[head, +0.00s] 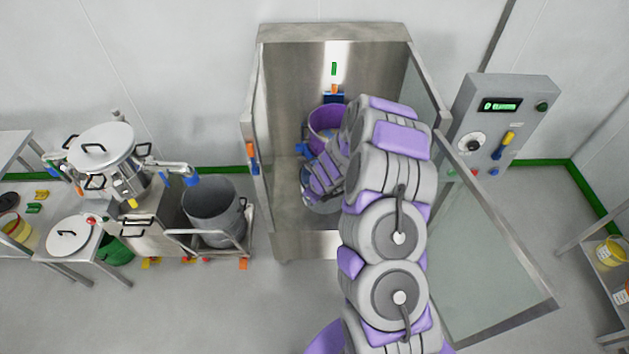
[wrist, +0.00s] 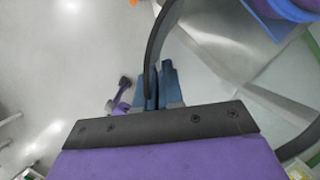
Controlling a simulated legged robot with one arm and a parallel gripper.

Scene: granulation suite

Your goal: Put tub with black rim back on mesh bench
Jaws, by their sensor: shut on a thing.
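In the wrist view, the blue fingers of my gripper (wrist: 157,85) are shut on the black rim (wrist: 164,28) of a tub. The rim curves across the picture; the tub's body is pale or see-through and hard to make out. In the head view, my arm reaches into an open steel cabinet (head: 285,80). Part of a grey rounded form (head: 322,205) shows below my wrist, probably the held tub, mostly hidden by my arm. No surface is clearly recognizable as the mesh bench.
A purple tub (head: 322,118) stands at the cabinet's back. The glass door (head: 490,245) stands open at right. A grey pot (head: 212,212) on a cart is at left. A shelf with a yellow tub (head: 610,252) is at far right. Floor before the cabinet's left side is clear.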

